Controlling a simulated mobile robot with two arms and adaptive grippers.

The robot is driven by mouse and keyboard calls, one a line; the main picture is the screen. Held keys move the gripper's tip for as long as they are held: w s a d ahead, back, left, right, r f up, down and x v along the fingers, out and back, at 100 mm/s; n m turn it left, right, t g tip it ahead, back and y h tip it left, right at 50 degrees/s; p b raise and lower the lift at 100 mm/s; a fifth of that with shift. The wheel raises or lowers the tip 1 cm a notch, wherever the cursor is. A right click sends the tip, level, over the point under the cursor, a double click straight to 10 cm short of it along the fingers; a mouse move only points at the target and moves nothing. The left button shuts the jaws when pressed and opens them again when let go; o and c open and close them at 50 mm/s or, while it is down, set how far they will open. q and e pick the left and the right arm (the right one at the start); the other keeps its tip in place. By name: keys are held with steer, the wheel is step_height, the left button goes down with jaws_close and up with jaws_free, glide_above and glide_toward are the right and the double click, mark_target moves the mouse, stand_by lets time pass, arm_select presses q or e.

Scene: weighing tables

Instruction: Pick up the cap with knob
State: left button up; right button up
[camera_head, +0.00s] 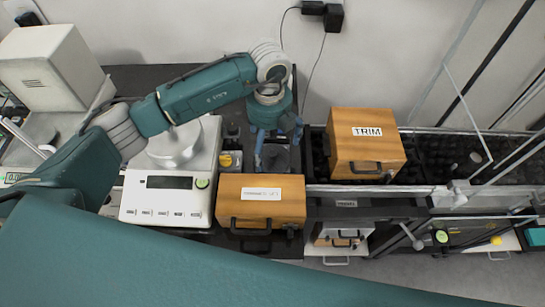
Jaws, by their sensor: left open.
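My left gripper (278,150) points down over the dark table, behind the wooden box labelled in black print. Its blue-grey fingers are apart. A dark grey object (274,158) shows between and below the fingertips, partly hidden by them. I cannot tell whether it is the cap with knob or whether the fingers touch it. A silvery rounded piece (175,148) sits on the white scale (165,200), partly hidden by my left arm. My right gripper is not in view.
A wooden box (260,208) with a handle stands close in front of the gripper. Another wooden box marked TRIM (368,152) stands to its right. A small yellow and black item (229,160) lies between scale and gripper. A beige machine (48,68) stands at the far left.

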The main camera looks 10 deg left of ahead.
mark_target(272, 152)
arm_select(q)
steer(key=f, duration=0.1)
steer(key=f+p, duration=0.1)
steer(key=f, duration=0.1)
steer(key=f+p, duration=0.1)
steer(key=f, duration=0.1)
steer(key=shift+w+d, duration=0.1)
steer(key=shift+d, duration=0.3)
steer(key=shift+f, duration=0.2)
steer(key=c, duration=1.2)
steer(key=shift+o, duration=0.2)
steer(key=shift+r, duration=0.1)
